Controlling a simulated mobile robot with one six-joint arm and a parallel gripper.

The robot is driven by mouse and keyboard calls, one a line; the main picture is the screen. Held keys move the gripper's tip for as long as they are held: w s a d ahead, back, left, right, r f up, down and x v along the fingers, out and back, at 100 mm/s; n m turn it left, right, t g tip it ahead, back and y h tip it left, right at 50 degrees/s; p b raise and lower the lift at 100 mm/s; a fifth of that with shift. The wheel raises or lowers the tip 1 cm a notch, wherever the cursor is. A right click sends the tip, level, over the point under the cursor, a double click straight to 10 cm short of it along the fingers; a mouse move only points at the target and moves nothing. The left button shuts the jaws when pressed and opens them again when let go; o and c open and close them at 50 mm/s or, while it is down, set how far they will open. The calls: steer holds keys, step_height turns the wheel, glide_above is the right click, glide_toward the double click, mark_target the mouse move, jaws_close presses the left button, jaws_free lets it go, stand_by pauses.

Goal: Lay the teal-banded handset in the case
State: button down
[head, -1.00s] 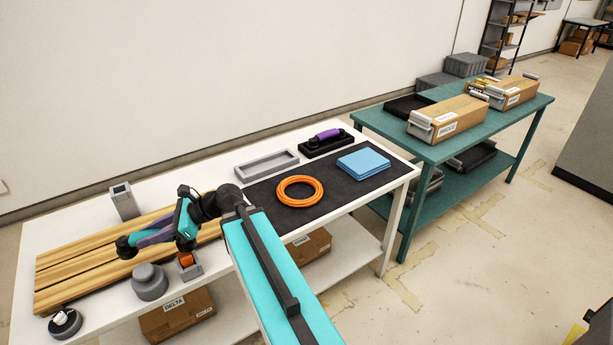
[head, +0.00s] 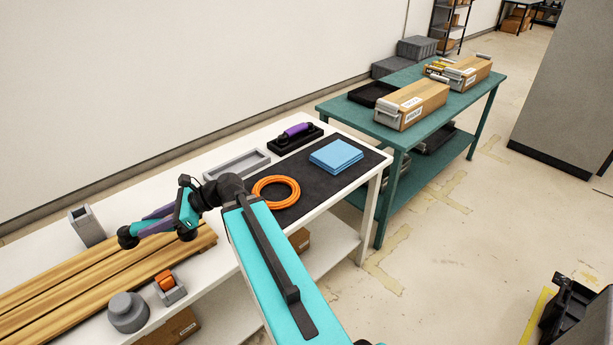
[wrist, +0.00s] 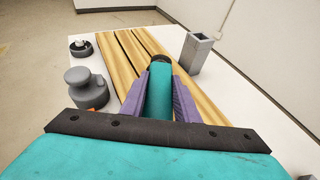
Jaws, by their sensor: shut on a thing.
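The teal-banded handset (wrist: 159,92) is between the purple fingers of my gripper (wrist: 166,84) in the wrist view, its dark end pointing away from the wrist. In the head view my gripper (head: 158,218) is shut on the handset (head: 148,230), which has a round black end and shows over the wooden planks at the left. The handset appears clear of the table. A black, open-looking object (head: 575,312) at the lower right edge is cut off; I cannot tell whether it is the case.
A purple-banded handset (head: 296,130) sits in a black cradle on the white table. An orange cable ring (head: 276,191), blue cloths (head: 336,155) and a grey tray (head: 237,165) lie near my arm. A teal table (head: 430,130) with cartons stands behind. Floor between is open.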

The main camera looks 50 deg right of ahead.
steer(key=shift+w+d, duration=0.15)
steer(key=shift+d, duration=0.05)
steer(key=s+d+f+m+t+h, duration=0.1)
steer(key=d+m+t+h, duration=0.15)
steer(key=d, duration=1.35)
steer(key=s+d+f+m+t+h, duration=0.1)
steer(key=d+m+t+h, duration=0.15)
steer(key=d, duration=1.25)
steer(key=s+d+f+m+h, duration=0.1)
steer(key=s+d+m+h, duration=0.1)
steer(key=s+d, duration=0.3)
steer(key=s+d+m+h, duration=0.2)
steer(key=s+d, duration=0.4)
steer(key=d, duration=0.8)
steer(key=s+d+f+m+h, duration=0.1)
steer(key=s+d+m+h, duration=0.1)
steer(key=s+d, duration=0.4)
steer(key=d+h, duration=0.1)
steer(key=d, duration=0.3)
steer(key=shift+d+f+m+t, duration=0.25)
steer(key=shift+f+m+t, duration=0.05)
steer(key=shift+m+t, duration=0.1)
